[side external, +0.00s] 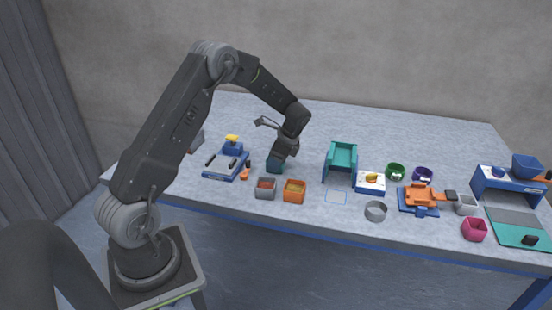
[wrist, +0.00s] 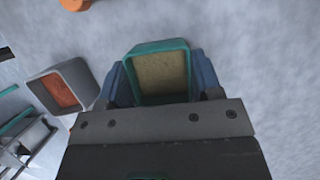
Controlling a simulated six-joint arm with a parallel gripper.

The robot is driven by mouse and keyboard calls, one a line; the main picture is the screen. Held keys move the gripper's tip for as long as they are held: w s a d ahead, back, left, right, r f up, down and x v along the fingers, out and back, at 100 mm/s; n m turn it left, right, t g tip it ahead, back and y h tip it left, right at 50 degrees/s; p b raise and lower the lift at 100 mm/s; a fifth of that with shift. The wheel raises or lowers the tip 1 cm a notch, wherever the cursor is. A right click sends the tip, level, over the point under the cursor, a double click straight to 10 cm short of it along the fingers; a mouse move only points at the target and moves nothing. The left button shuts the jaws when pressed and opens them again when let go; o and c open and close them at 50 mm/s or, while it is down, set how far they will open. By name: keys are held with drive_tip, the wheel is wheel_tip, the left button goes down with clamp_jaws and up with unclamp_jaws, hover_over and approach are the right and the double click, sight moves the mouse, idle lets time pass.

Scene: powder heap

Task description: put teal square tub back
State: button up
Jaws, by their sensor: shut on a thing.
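The teal square tub (wrist: 158,46) is between the two blue fingers of my gripper (wrist: 160,85) in the wrist view. It holds a tan, powder-like fill. In the side external view my gripper (side external: 277,166) is low over the table, left of the middle, and is shut on the tub. The tub is mostly hidden there by the fingers, and I cannot tell whether its base touches the table. A blue square outline (side external: 336,196) is marked on the table, in front of a teal open-fronted stand (side external: 341,160).
A grey tub (side external: 265,188) with reddish fill and an orange tub (side external: 294,191) stand just in front of my gripper. A blue-based device (side external: 227,163) is to the left. A white-and-blue box (side external: 371,182) and a grey ring (side external: 376,211) flank the outline's right side.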

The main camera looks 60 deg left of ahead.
drive_tip(key=shift+f, duration=0.2)
drive_tip(key=o, duration=1.3)
drive_tip(key=shift+r, duration=3.55)
